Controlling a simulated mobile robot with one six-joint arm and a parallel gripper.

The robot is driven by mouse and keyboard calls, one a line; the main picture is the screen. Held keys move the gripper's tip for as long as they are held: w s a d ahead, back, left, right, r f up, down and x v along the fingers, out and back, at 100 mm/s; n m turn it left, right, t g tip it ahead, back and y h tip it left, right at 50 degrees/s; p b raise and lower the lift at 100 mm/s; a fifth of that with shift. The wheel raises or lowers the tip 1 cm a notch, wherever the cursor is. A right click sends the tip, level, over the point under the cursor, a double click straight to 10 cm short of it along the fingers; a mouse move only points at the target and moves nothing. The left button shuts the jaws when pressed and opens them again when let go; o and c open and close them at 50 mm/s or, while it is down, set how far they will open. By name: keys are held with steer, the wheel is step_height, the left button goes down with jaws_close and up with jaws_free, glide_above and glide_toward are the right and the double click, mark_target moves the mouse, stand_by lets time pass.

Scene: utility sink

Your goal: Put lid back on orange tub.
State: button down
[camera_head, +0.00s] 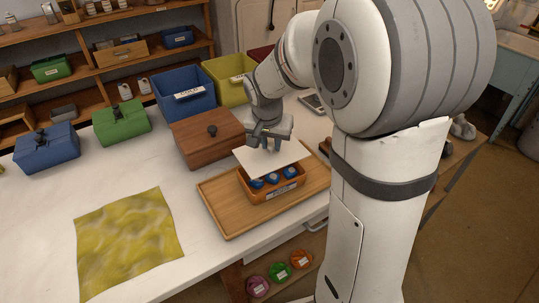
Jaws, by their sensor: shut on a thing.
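The orange tub (285,192) stands on a wooden tray (221,214). Several blue round things (273,178) show inside it. A flat, pale, whitish lid (286,158) is held above the tub, tilted, with the tub's front part uncovered. My gripper (268,143) is shut on the lid from above, near its rear part. The fingertips are small in this view, and the exact grip point is hard to see. The lid hides the tub's back rim, so I cannot tell whether the two touch there.
A brown wooden box with a knob (206,138) stands just behind and left of the tray. Blue (186,93) and yellow-green (229,77) open bins are behind it. Lidded green (120,122) and blue (46,147) boxes stand left. A yellow cloth (127,240) lies front left; the white counter between is clear.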

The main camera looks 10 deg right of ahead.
mark_target(270, 155)
steer(key=shift+s+f, duration=0.1)
steer(key=shift+f+b, duration=2.25)
steer(key=shift+f, duration=0.8)
steer(key=shift+b, duration=0.3)
steer(key=shift+f+b, duration=0.15)
steer(key=shift+b, duration=0.3)
stand_by(0.4)
steer(key=c, duration=1.1)
jaws_free()
steer(key=shift+c, duration=0.2)
steer(key=shift+o, duration=0.3)
steer(key=o, duration=0.4)
